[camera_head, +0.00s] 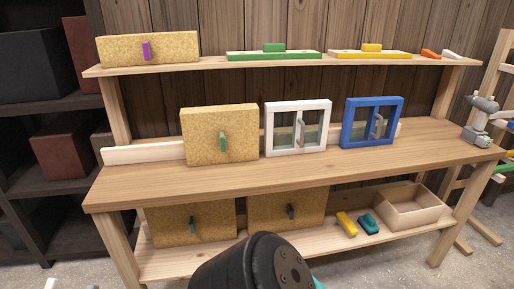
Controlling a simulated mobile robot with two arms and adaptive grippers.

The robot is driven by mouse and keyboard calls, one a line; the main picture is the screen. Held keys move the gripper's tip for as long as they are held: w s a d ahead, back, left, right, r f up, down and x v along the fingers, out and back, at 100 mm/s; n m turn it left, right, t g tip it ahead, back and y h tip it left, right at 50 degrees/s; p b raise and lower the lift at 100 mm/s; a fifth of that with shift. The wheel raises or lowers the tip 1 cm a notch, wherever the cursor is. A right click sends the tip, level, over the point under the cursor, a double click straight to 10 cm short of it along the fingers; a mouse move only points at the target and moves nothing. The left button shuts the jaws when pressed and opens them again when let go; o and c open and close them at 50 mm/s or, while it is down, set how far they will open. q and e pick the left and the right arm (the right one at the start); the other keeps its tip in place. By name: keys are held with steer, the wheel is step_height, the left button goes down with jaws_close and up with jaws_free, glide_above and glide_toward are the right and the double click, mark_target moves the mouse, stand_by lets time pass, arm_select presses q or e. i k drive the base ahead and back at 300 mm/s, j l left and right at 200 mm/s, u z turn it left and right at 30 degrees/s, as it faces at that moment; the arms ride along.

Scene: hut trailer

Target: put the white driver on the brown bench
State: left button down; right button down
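A pale grey-white driver (480,120), shaped like a drill, stands at the far right end of the brown bench's top. The brown wooden bench (300,172) spans the middle of the view, with a raised shelf above and a lower shelf below. A black rounded link of my own arm shows at the bottom centre, in front of the bench. Neither gripper's fingers show, so I cannot see what they hold.
A cork-coloured box (203,139), a white-framed window (297,148) and a blue-framed window (350,134) stand on the benchtop. Its front strip is clear. An open bin (405,222) sits on the lower shelf. A dark shelf unit (62,104) stands left.

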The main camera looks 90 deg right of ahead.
mark_target(444, 141)
steer(key=k+l+z, duration=0.1)
steer(key=z, duration=0.35)
steer(key=l+z, duration=0.1)
steer(key=z, duration=0.3)
steer(key=k+l+z, duration=0.1)
steer(key=z, duration=0.35)
steer(key=l+z, duration=0.15)
steer(key=z, duration=0.25)
steer(key=l+z, duration=0.95)
steer(key=l, duration=0.2)
steer(key=i+l+z, duration=0.2)
steer(key=l+z, duration=0.3)
